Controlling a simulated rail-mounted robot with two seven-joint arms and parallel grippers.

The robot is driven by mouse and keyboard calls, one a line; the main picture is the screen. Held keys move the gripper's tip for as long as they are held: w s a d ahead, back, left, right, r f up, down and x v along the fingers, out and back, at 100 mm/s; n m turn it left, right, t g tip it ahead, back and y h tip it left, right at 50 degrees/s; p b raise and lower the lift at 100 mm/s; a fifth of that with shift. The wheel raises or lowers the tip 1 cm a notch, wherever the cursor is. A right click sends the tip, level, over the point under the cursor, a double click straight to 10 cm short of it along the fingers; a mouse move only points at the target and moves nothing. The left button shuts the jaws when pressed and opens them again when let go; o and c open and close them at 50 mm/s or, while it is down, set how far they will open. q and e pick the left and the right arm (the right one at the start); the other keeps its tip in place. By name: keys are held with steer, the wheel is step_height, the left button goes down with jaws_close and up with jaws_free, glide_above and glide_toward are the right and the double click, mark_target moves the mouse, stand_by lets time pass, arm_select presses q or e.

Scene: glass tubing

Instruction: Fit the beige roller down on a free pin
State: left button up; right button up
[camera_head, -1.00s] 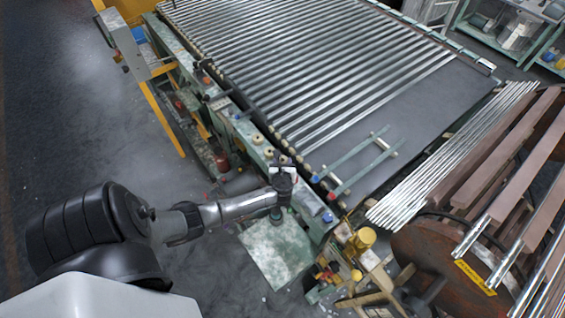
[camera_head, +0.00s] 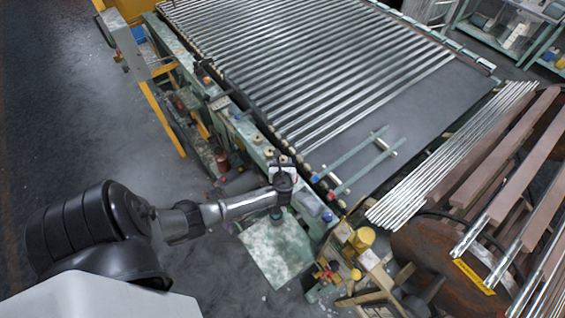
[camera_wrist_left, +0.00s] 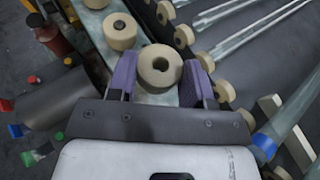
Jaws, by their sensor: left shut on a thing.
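My left gripper (camera_wrist_left: 159,80) has its two purple fingers on either side of a beige roller (camera_wrist_left: 160,66), shut on it. The roller is a short ring with its dark hole facing the camera. Under it is the pale green rail (camera_wrist_left: 158,98) along the machine's edge. A second beige roller (camera_wrist_left: 120,31) sits on this rail just beyond, apart from the held one. In the head view my left gripper (camera_head: 283,171) is over the near end of the rail. The held roller is mostly hidden there, and I cannot make out a free pin. My right gripper is not in view.
Beside the rail, a row of beige wheels (camera_wrist_left: 183,36) carries glass tubes (camera_head: 330,75). A blue cap (camera_wrist_left: 264,143) lies near the right finger. A red bottle (camera_wrist_left: 52,38) stands at the left. A rack of tubes (camera_head: 450,155) stands at the right.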

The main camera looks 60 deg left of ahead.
arm_select(q)
steer(key=shift+f+b, duration=0.75)
steer(key=shift+f, duration=0.25)
steer(key=o, duration=1)
